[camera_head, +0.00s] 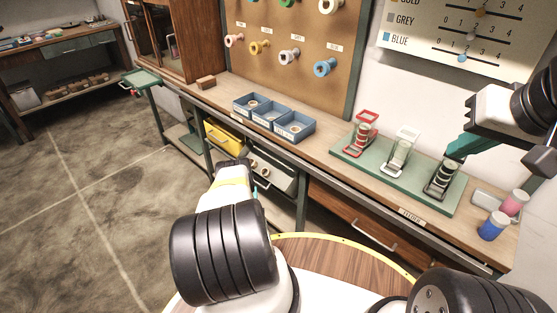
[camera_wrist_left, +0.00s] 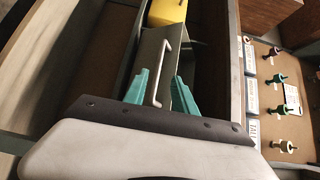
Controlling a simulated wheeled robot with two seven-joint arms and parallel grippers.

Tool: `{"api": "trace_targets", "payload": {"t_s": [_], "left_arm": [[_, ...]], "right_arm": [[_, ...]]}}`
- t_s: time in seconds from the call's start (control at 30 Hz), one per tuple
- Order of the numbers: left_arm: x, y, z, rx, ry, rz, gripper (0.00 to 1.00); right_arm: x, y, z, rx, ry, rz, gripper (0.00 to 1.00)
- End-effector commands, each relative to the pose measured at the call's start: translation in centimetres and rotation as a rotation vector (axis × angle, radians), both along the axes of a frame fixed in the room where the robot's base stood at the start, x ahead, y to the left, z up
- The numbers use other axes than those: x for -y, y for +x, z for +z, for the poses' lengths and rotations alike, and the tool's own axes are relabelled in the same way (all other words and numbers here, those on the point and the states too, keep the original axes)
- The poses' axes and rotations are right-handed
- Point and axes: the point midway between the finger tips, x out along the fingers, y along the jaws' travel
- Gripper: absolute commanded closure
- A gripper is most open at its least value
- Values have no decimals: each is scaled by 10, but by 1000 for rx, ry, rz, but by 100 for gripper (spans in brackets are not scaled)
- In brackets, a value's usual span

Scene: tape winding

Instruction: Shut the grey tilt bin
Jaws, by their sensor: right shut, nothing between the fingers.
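The grey tilt bin (camera_head: 272,174) is under the workbench, right of a yellow bin, partly hidden by my left arm in the head view. In the left wrist view its grey front panel (camera_wrist_left: 148,58) carries a pale bar handle (camera_wrist_left: 163,72). My left gripper (camera_wrist_left: 160,78) is open, with one teal finger on each side of the handle. I cannot tell whether they touch it, or how far the bin is tilted. My right gripper (camera_head: 453,151) is shut and empty above the bench, close to the black tape holder (camera_head: 441,179).
The yellow bin (camera_head: 226,140) is beside the grey bin. A wooden drawer (camera_head: 352,216) is to the right under the bench. Blue trays (camera_head: 268,113) and a green board (camera_head: 399,168) with red, white and black holders occupy the benchtop. Open floor lies at left.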

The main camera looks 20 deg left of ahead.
Motion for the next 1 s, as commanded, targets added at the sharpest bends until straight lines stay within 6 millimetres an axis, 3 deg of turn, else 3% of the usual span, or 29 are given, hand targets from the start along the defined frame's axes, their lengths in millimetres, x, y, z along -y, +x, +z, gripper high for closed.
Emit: {"api": "trace_targets", "payload": {"t_s": [0.13, 0.6, 0.93, 1.0], "left_arm": [[-1, 1, -3, 6, 14, 4, 67], [-26, 61, -5, 4, 10, 2, 67], [-28, 67, -5, 2, 10, 2, 67], [-28, 67, -5, 2, 10, 2, 77]], "right_arm": [[0, 0, 0, 0, 0, 0, 100], [0, 0, 0, 0, 0, 0, 100], [0, 0, 0, 0, 0, 0, 100], [0, 0, 0, 0, 0, 0, 100]]}}
